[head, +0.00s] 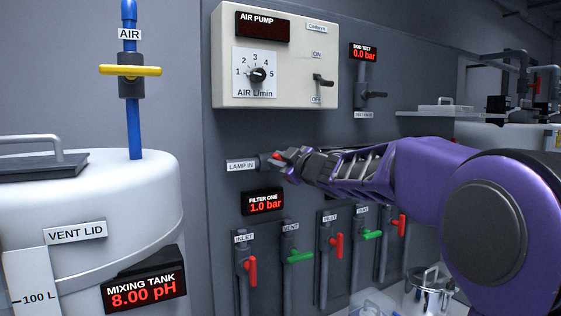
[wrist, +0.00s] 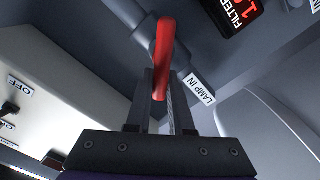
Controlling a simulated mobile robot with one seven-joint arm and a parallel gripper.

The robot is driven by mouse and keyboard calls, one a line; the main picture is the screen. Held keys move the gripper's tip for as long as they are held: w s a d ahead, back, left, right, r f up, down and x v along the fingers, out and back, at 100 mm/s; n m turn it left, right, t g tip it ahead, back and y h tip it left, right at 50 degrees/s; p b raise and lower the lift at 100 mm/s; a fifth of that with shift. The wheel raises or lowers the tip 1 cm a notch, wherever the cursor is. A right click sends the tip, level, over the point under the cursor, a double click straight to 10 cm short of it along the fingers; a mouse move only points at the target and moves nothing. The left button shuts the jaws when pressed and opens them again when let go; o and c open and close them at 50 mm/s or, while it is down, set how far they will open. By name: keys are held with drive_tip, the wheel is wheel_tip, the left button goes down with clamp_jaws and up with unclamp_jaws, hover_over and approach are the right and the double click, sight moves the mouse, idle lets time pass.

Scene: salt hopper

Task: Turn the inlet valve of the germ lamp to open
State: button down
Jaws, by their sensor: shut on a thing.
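The germ lamp's inlet valve sits on the grey panel beside the white LAMP IN label (head: 241,166). Its red handle (wrist: 164,42) shows clearly in the wrist view, in front of a grey pipe (wrist: 188,72); the label (wrist: 200,89) is to its right there. My gripper (head: 287,161) is at the valve and shut on the red handle, with one finger on each side of it in the wrist view (wrist: 161,92). In the head view my gripper hides most of the handle, and only a bit of red shows. I cannot tell the handle's exact turn angle.
The air pump box (head: 318,82) juts out above my gripper. Below are the FILTER ONE display (head: 263,203), reading 1.0 bar, and several valves with red (head: 251,270) and green handles (head: 300,256). The mixing tank (head: 115,190) stands at left.

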drive_tip(key=n, duration=0.1)
drive_tip(key=n+b, duration=0.1)
drive_tip(key=n, duration=0.1)
drive_tip(key=f+n+b, duration=0.1)
drive_tip(key=shift+s+a+n, duration=0.2)
drive_tip(key=shift+a+n, duration=0.1)
drive_tip(key=shift+n, duration=0.1)
drive_tip(key=shift+a+f+n+b, duration=0.15)
drive_tip(key=shift+n+b, duration=0.35)
drive_tip(key=shift+n, duration=0.65)
drive_tip(key=shift+d+f+n+b, duration=0.15)
drive_tip(key=shift+n+b, duration=0.3)
drive_tip(key=shift+n, duration=0.7)
drive_tip(key=shift+a+f, duration=0.1)
drive_tip(key=c, duration=0.8)
unclamp_jaws()
drive_tip(key=shift+s, duration=0.15)
